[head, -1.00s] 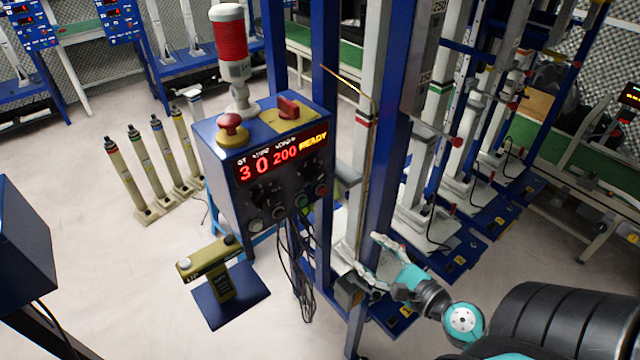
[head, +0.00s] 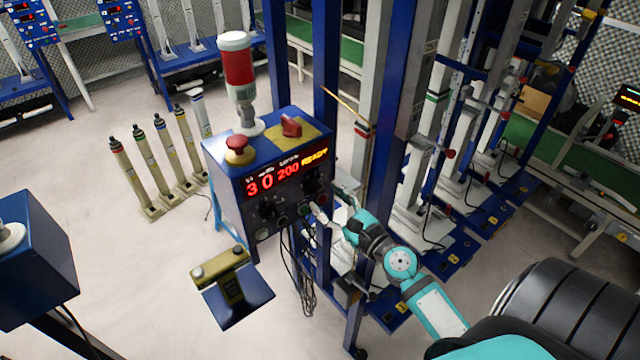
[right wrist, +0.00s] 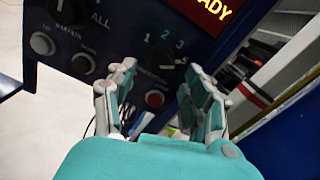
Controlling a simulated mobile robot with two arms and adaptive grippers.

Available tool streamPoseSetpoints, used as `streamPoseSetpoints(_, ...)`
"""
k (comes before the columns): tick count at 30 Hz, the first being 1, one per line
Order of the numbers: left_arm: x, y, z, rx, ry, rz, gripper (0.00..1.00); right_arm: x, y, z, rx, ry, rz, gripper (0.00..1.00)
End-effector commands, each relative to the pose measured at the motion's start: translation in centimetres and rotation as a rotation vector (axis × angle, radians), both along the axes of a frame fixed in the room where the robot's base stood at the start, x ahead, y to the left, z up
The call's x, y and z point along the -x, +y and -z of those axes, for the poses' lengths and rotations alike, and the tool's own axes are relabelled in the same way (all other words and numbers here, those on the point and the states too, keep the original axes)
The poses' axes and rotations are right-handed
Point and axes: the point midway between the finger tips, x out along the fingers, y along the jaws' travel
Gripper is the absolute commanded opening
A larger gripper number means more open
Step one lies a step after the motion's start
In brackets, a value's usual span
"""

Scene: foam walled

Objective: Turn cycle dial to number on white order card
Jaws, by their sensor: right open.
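The blue control box (head: 225,165) has a lit red and yellow display reading 30, 200 and a blurred word ending in "ADY". In the right wrist view a black numbered dial (right wrist: 163,57) sits on its front panel, with 1, 2 and 3 legible around it; its exact setting is unclear. My right gripper (head: 325,202) is open and empty, in front of the panel's right side. In the right wrist view its fingers (right wrist: 163,82) are spread below and to either side of the dial, apparently not touching it. I cannot make out a white order card. My left gripper is out of view.
A second dial marked ALL (right wrist: 70,10) is left of the numbered one. A red button (right wrist: 155,98) lies below it. A red mushroom button (head: 238,148) and a red switch (head: 291,126) top the box. Blue uprights (head: 327,80) stand close on the right.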

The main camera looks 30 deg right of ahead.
Motion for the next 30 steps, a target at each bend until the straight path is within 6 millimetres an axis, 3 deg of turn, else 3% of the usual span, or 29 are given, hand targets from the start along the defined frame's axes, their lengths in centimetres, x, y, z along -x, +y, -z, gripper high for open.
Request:
streamPoseSetpoints(7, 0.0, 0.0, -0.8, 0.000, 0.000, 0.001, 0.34, -2.9, 0.2, -0.1, 0.001, 0.000, 0.000, 0.52)
streamPoseSetpoints(18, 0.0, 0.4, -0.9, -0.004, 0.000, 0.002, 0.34, -3.4, 0.3, 0.1, 0.001, 0.000, -0.001, 0.51)
streamPoseSetpoints(30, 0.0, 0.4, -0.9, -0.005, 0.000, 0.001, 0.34, -3.3, 0.3, 0.1, 0.001, 0.000, -0.001, 0.00)
